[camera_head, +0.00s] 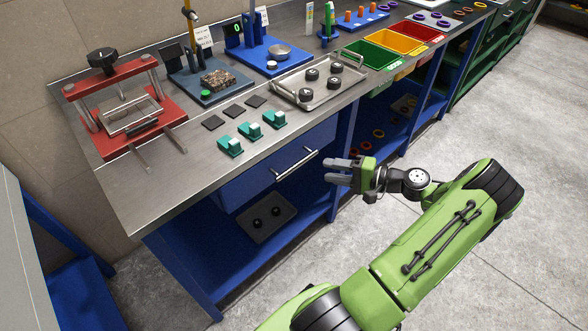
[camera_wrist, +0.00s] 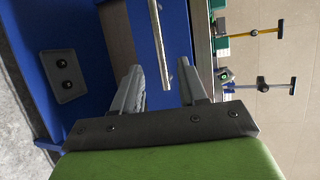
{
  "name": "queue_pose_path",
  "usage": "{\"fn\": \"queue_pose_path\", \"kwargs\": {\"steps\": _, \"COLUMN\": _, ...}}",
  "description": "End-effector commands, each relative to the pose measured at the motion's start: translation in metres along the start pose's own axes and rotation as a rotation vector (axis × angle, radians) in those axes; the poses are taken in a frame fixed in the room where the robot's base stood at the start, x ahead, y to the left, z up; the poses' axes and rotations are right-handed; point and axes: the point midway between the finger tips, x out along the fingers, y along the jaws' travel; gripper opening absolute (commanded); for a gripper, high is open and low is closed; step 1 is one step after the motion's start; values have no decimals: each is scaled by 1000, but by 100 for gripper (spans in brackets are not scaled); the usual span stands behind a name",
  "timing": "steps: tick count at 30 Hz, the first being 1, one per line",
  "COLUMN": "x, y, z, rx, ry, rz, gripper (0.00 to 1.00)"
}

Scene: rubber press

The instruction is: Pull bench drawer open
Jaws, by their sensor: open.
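The blue bench drawer (camera_head: 245,184) sits under the steel worktop and looks shut. Its silver bar handle (camera_head: 296,164) runs along the front. My gripper (camera_head: 329,171) is open and empty, just right of the handle's right end and in front of the bench. In the wrist view, the handle (camera_wrist: 158,45) is a bar lying between the lines of my two fingers (camera_wrist: 159,72), just beyond their tips. The fingers do not visibly touch it. The drawer front (camera_wrist: 176,35) shows behind it. The inside of the drawer is hidden.
A grey tray with two black parts (camera_head: 267,220) lies on the shelf below. The worktop (camera_head: 185,172) holds a red press (camera_head: 125,110), teal blocks (camera_head: 250,131), a metal tray (camera_head: 318,98) and coloured bins (camera_head: 393,44). Bare floor (camera_head: 440,135) lies in front of the bench.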

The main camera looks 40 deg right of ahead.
Motion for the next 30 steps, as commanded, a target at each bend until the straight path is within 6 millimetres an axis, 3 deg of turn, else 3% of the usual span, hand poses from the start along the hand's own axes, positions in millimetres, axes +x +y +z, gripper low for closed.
{"fn": "queue_pose_path", "kwargs": {"steps": 6, "x": 58, "y": 4, "z": 1, "rx": 0, "ry": -6, "rz": 2, "gripper": 42}}
{"fn": "queue_pose_path", "kwargs": {"steps": 13, "x": 102, "y": 3, "z": 1, "rx": 1, "ry": -3, "rz": 3, "gripper": 42}}
{"fn": "queue_pose_path", "kwargs": {"steps": 24, "x": 111, "y": 1, "z": 0, "rx": 1, "ry": -1, "rz": 2, "gripper": 41}}
{"fn": "queue_pose_path", "kwargs": {"steps": 30, "x": 111, "y": 1, "z": 1, "rx": 1, "ry": -1, "rz": 3, "gripper": 10}}
